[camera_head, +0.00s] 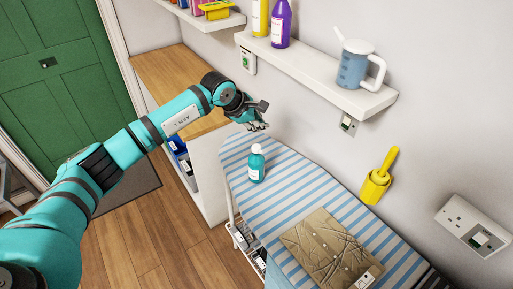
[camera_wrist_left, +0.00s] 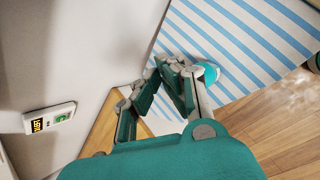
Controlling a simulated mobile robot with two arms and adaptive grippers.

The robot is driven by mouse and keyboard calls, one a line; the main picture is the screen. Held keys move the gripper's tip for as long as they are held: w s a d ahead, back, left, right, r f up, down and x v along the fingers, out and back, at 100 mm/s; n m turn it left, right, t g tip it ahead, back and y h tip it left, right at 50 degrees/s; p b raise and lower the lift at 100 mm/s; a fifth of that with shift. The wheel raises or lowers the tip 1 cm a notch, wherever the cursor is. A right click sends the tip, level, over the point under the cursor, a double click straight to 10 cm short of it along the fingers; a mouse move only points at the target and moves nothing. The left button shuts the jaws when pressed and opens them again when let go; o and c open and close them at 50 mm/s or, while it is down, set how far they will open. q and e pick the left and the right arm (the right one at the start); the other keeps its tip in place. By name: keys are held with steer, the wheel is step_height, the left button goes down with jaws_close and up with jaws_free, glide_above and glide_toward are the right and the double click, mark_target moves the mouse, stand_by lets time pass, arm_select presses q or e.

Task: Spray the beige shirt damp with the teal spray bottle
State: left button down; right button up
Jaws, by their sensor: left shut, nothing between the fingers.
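The teal bottle (camera_head: 256,166) stands upright on the narrow far end of the striped ironing board; no spray trigger can be made out on it. It also shows in the left wrist view (camera_wrist_left: 210,71), partly hidden behind my gripper. The beige shirt (camera_head: 318,243) lies folded and creased on the nearer part of the board, with a pale label at its lower right corner. My left gripper (camera_head: 262,127) is shut and empty, above and behind the bottle near the wall; its fingers also show in the left wrist view (camera_wrist_left: 168,66). My right gripper is out of view.
The ironing board (camera_head: 310,185) runs beside the wall. A wall shelf (camera_head: 320,73) above holds a blue jug (camera_head: 355,68) and bottles. A yellow holder (camera_head: 375,187) hangs on the wall. A wooden counter (camera_head: 165,75) stands beyond the board. Bare board separates bottle and shirt.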

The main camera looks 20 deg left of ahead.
arm_select(q)
steer(key=b, duration=0.2)
glide_above(259, 147)
step_height(259, 147, down, 5)
steer(key=shift+r, duration=0.2)
steer(key=shift+f+b, duration=0.65)
stand_by(0.6)
steer(key=shift+f+b, duration=0.4)
steer(key=shift+b, duration=0.15)
steer(key=shift+f+b, duration=0.7)
stand_by(0.5)
steer(key=shift+r, duration=0.1)
stand_by(0.4)
steer(key=shift+r+p, duration=0.45)
steer(key=shift+r, duration=0.55)
steer(key=shift+r, duration=0.1)
